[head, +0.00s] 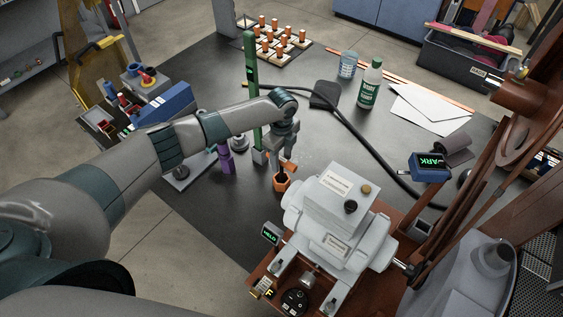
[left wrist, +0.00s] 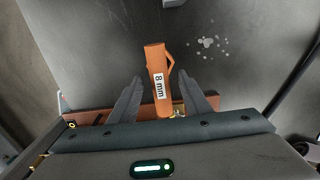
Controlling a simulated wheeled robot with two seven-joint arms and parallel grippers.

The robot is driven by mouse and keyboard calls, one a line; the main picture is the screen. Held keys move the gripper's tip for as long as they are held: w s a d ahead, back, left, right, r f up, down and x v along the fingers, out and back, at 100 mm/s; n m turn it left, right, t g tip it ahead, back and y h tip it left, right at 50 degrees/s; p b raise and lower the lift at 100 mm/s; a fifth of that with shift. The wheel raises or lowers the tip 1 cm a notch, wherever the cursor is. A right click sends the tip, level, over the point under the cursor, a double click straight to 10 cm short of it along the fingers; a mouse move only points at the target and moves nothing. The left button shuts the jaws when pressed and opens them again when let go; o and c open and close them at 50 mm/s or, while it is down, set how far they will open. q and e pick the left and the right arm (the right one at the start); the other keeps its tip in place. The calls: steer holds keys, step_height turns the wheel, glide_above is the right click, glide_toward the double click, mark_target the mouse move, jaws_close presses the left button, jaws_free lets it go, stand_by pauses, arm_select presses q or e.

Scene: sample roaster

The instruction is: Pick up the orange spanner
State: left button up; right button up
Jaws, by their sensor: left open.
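The orange spanner (left wrist: 158,62) carries a white "8 mm" label and shows between my left gripper's two fingers in the left wrist view. In the head view an orange piece, most likely the same spanner (head: 281,185), is on the dark table just below the fingers. My left gripper (head: 284,168) points down over it from above. Its fingers (left wrist: 160,82) are apart, one on each side of the spanner, with gaps visible. Part of the spanner is hidden by the gripper. My right gripper is not in view.
A tall green upright bar (head: 251,75) and a purple piece (head: 225,160) stand left of the gripper. A grey-white machine (head: 335,215) is close on the right. A black cable (head: 350,130) crosses the table behind. A bottle (head: 369,88) and cup (head: 347,65) stand farther back.

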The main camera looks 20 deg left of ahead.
arm_select(q)
steer(key=shift+f, duration=0.25)
jaws_close()
stand_by(0.3)
steer(key=shift+r, duration=0.1)
step_height(320, 180, up, 9)
steer(key=b, duration=0.3)
steer(key=shift+w, duration=0.1)
steer(key=shift+r, duration=0.45)
